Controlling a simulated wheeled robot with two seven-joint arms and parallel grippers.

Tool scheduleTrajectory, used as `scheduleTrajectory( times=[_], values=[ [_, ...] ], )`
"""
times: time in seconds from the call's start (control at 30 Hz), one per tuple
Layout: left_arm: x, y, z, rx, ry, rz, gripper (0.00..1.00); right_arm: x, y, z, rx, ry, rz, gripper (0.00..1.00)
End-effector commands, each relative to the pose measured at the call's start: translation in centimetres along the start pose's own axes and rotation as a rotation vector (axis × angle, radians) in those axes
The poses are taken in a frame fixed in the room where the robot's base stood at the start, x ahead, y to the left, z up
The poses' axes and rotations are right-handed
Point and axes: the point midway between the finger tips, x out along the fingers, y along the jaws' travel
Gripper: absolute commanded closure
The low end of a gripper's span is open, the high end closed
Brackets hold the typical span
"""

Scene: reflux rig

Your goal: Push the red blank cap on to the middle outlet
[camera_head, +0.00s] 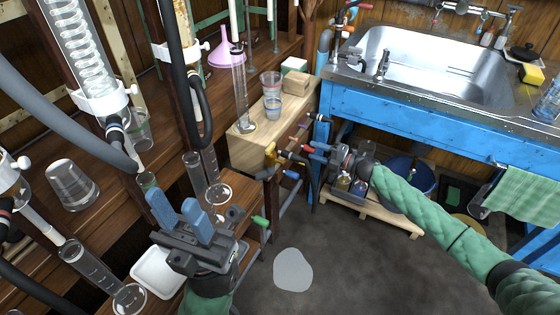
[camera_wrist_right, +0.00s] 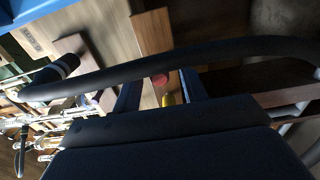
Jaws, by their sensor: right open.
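A small round red piece (camera_wrist_right: 160,79), which looks like the red blank cap, shows between the fingers of my right gripper (camera_wrist_right: 160,92) in the right wrist view. A yellow piece (camera_wrist_right: 168,98) is just below it there. Whether the red piece touches a finger or an outlet I cannot tell. In the head view my right gripper (camera_head: 322,152) is open beside a cluster of small coloured fittings, with a yellow fitting (camera_head: 270,151) to its left. Which fitting is the middle outlet is unclear. My left gripper (camera_head: 182,212) is open and empty at the lower left, its blue fingers apart.
A black hose (camera_wrist_right: 180,66) crosses in front of my right gripper in the wrist view. Glassware on the wooden bench, including a tall cylinder (camera_head: 240,95), stands left. A blue sink bench (camera_head: 400,117) is at right. A wooden pallet (camera_head: 375,212) lies below; the grey floor is mostly open.

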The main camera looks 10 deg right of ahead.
Motion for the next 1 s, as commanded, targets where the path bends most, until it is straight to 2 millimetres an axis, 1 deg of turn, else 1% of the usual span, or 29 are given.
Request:
scheduleTrajectory(
  times=[0.5,1.0],
  values=[
    [0.69,0.09,0.12,-0.008,0.01,0.021,0.64,-0.02,0.13,-0.01,0.0,0.0,0.0,0.57],
    [0.27,0.06,0.02,-0.003,-0.004,0.005,0.64,-0.03,0.05,0.0,0.0,0.0,0.0,0.57]
  ],
)
